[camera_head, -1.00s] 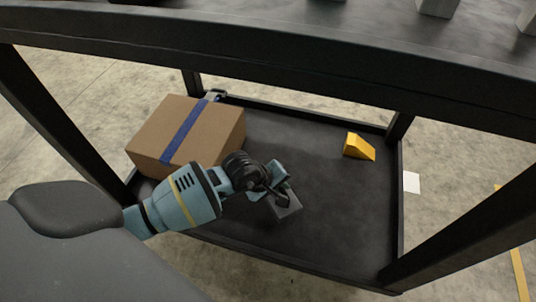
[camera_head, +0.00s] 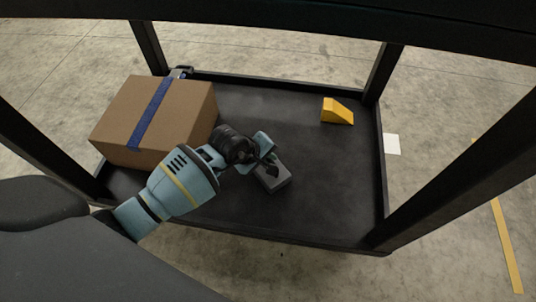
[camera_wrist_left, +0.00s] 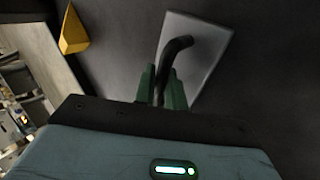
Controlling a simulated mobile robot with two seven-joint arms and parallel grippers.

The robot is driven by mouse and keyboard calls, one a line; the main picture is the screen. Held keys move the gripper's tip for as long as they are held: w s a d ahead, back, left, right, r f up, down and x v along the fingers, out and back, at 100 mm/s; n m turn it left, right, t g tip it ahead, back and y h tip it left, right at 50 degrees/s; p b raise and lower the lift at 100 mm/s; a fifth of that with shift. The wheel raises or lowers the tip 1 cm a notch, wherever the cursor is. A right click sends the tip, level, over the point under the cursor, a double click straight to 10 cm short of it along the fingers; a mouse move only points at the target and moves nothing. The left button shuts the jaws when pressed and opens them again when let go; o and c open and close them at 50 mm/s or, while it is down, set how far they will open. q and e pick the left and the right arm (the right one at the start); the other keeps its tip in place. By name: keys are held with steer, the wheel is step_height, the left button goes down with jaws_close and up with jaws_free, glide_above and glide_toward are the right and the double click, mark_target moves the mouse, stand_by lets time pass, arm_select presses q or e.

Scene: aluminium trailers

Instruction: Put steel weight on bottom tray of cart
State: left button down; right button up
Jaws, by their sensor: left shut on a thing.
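The steel weight (camera_head: 274,179) is a grey block with a dark bent handle. In the head view it is at the bottom tray (camera_head: 310,190) of the cart, near the middle; I cannot tell whether it touches the tray. My left gripper (camera_head: 267,162) is shut on its handle from above. In the left wrist view the weight's grey top (camera_wrist_left: 208,50) shows beyond the green fingers (camera_wrist_left: 162,88), with the handle between them. My right gripper is not in view.
A cardboard box (camera_head: 158,120) with a blue strap stands on the tray's left side. A yellow wedge (camera_head: 337,112) sits at the back right. Dark cart posts (camera_head: 383,75) and the upper shelf (camera_head: 400,30) frame the opening.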

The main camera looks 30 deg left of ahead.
arm_select(q)
steer(key=shift+w+r, duration=0.15)
steer(key=shift+r, duration=0.1)
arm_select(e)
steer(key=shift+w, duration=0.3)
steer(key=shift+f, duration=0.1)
arm_select(q)
steer(key=c, duration=1.8)
jaws_free()
steer(key=shift+f, duration=0.35)
steer(key=shift+c, duration=0.2)
steer(key=o, duration=0.4)
steer(key=shift+s, duration=0.2)
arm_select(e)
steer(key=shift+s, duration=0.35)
arm_select(q)
steer(key=shift+r, duration=0.1)
